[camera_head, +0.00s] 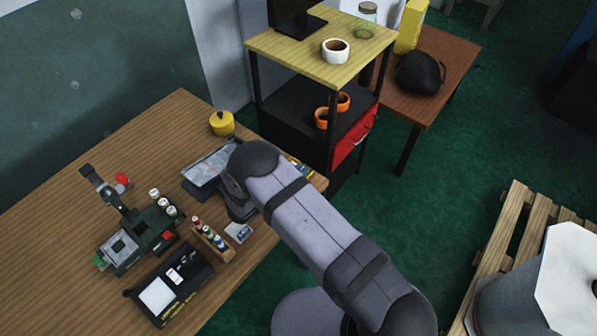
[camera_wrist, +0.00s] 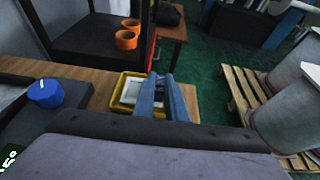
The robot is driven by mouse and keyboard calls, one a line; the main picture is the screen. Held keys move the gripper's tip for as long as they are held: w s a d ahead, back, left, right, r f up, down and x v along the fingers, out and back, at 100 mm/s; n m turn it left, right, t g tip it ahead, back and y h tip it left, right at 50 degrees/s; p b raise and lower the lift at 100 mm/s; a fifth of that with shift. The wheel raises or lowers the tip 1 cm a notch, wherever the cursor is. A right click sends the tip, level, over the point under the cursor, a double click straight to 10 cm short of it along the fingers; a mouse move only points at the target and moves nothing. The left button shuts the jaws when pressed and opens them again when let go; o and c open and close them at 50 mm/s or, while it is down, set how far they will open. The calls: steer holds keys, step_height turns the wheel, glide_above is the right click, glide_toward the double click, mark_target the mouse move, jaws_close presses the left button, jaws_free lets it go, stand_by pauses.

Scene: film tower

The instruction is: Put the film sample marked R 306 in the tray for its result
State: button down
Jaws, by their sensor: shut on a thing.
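My gripper (camera_wrist: 160,80) shows in the wrist view as two blue-grey fingers, close together and pointing away over the table's far end. It is shut on a thin thing, taken to be the film sample, which is mostly hidden between the fingers; no mark on it can be read. A yellow-rimmed tray (camera_wrist: 116,92) with a pale inside lies beyond and below the fingers. In the head view my arm hides most of the gripper and this tray; a bit of yellow and blue shows past the arm.
On the wooden table (camera_head: 60,235) stand a dark device (camera_head: 135,240), a black box with a pale panel (camera_head: 157,295), a small bottle rack (camera_head: 215,243), a grey tray (camera_head: 208,170) and a yellow pot (camera_head: 222,123).

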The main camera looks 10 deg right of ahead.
stand_by(0.3)
steer(key=c, duration=1.2)
jaws_free()
steer(key=shift+o, duration=0.2)
steer(key=shift+r, duration=0.1)
steer(key=shift+r+p, duration=2.35)
steer(key=shift+r, duration=1.05)
